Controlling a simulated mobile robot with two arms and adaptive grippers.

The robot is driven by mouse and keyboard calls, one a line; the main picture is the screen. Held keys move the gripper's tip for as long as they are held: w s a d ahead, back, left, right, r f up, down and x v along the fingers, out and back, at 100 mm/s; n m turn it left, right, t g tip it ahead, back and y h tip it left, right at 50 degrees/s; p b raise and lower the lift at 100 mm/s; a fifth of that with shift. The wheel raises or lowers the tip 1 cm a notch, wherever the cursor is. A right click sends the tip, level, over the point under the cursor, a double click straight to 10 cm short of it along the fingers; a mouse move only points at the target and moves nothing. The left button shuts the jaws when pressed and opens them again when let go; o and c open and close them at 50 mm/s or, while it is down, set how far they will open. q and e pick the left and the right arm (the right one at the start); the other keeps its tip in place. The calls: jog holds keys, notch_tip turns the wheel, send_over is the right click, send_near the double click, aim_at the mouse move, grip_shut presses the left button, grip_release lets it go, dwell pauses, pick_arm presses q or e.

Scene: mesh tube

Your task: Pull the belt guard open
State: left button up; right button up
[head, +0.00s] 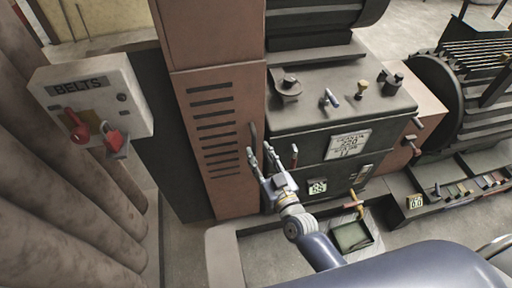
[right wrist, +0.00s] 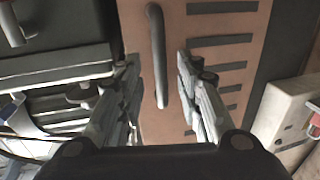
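The belt guard (head: 210,120) is a tall brown panel with a column of dark slots, left of the middle in the head view. It fills the upper middle of the right wrist view (right wrist: 220,60). Its dark vertical bar handle (right wrist: 157,55) shows near the guard's right edge in the head view (head: 254,134). My right gripper (head: 260,154) is open and empty at the handle's lower end. In the right wrist view the handle lies between its two spread fingers (right wrist: 157,70); whether they reach around it I cannot tell. The left gripper is out of view.
A pale box marked BELTS (head: 88,98) with a red switch (head: 76,125) and red padlock (head: 114,138) stands left of the guard. A dark machine block (head: 340,120) with knobs and levers is close on the right. A small tray (head: 352,237) lies below it.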

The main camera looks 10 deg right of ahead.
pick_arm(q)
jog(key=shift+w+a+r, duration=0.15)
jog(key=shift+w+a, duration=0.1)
pick_arm(e)
jog(key=shift+w+a, duration=0.15)
jog(key=shift+w, duration=0.55)
jog(key=shift+w+a, duration=0.15)
jog(key=shift+w, duration=0.5)
grip_shut()
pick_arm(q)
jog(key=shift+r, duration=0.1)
